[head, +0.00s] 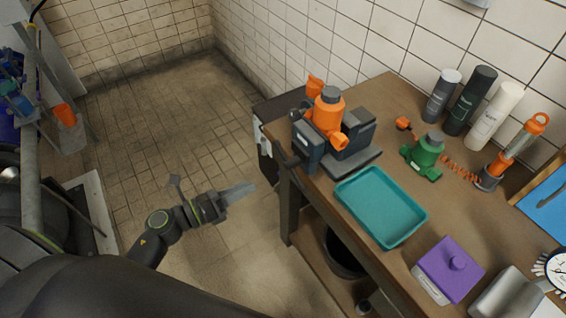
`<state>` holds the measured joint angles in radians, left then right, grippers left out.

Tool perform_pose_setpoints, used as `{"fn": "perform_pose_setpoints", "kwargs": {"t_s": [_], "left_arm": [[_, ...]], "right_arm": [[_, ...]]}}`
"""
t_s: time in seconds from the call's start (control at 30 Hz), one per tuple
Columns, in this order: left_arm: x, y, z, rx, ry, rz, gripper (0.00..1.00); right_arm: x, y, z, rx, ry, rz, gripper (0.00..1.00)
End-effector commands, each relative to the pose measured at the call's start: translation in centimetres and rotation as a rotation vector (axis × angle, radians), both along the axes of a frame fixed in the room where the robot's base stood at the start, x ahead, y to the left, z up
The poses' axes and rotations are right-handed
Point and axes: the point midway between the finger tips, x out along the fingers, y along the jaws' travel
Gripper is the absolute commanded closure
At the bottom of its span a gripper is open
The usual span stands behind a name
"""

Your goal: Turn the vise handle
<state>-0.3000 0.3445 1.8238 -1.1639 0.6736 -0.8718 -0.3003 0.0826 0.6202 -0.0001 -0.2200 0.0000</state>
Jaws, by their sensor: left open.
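A dark blue-grey vise (309,150) is mounted at the near left corner of the wooden workbench (405,230). An orange valve-like part (326,112) sits upright between its jaws. What looks like the vise handle (292,163), a dark bar, is at the vise's left end by the bench edge; it is small and its angle is hard to tell. My left gripper (248,189) is open and empty, over the floor to the left of the bench, below and apart from the handle. My right gripper is not in view.
A teal tray (381,206), a green valve part (425,157) and a purple-topped box (449,269) stand on the bench. Several bottles (494,116) line the wall. A dark bin (343,255) is under the bench. The tiled floor (165,120) left of the bench is clear.

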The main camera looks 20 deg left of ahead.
Motion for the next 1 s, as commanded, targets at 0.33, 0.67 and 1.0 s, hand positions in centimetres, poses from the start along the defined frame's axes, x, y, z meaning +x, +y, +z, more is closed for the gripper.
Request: {"fn": "perform_pose_setpoints", "kwargs": {"t_s": [0.33, 0.67, 1.0], "left_arm": [[6.0, -4.8, 0.4, -0.004, 0.000, 0.000, 0.55], [9.0, -7.3, 0.1, -0.002, 0.001, 0.001, 0.55], [9.3, -7.5, 0.0, -0.001, 0.002, 0.001, 0.55]], "right_arm": [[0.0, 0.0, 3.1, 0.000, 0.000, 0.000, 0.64], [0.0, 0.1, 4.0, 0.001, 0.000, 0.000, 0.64], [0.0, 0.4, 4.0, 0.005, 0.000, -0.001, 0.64]]}}
